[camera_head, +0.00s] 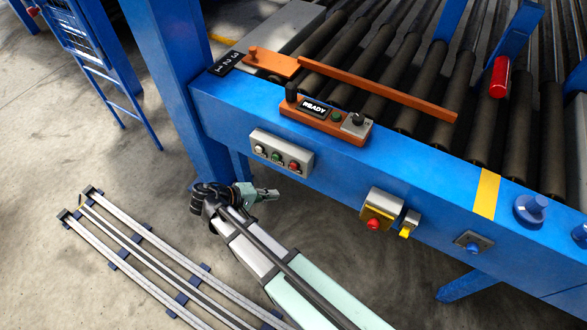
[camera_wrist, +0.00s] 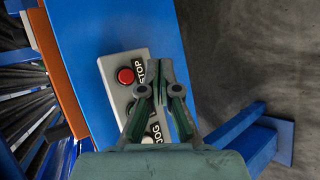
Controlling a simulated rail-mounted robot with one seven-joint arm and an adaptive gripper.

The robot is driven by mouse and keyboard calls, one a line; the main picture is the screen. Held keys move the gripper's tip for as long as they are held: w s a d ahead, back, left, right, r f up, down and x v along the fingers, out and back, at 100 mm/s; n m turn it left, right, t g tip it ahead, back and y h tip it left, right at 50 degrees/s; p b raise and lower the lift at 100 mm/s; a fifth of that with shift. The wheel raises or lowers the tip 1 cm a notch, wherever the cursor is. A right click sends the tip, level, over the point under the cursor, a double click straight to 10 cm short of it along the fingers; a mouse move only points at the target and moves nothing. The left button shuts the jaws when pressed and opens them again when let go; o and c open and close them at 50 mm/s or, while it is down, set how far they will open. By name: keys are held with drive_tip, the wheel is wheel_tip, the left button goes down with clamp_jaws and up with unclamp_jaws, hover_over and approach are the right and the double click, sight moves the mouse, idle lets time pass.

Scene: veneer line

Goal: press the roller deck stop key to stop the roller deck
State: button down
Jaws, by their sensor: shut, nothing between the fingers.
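A grey key box (camera_head: 282,153) is mounted on the front face of the blue roller deck frame, with a white, a green and a red key in a row. The red key (camera_head: 294,167) is at its right end. In the wrist view the red key (camera_wrist: 126,76) sits beside a STOP label (camera_wrist: 139,73); a JOG label shows lower down, and my gripper hides part of the box. My gripper (camera_head: 272,194) is shut and empty, below and in front of the box. In the wrist view its fingertips (camera_wrist: 165,64) appear right of the red key, apparently apart from it.
A yellow box with a red mushroom button (camera_head: 373,224) and a yellow-handled switch (camera_head: 409,225) are further right on the frame, then a blue button (camera_head: 473,247). An orange READY panel (camera_head: 325,120) sits above. Floor rails (camera_head: 150,255) lie lower left.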

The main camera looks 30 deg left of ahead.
sight(294, 166)
drive_tip(key=shift+w, duration=0.1)
drive_tip(key=w, duration=0.8)
drive_tip(key=shift+w+d+p, duration=0.15)
drive_tip(key=shift+w+p, duration=0.15)
drive_tip(key=shift+w, duration=0.15)
idle(1.4)
drive_tip(key=shift+w, duration=0.7)
idle(0.7)
drive_tip(key=shift+s, duration=0.15)
drive_tip(key=shift+s+b, duration=0.35)
drive_tip(key=shift+s, duration=0.35)
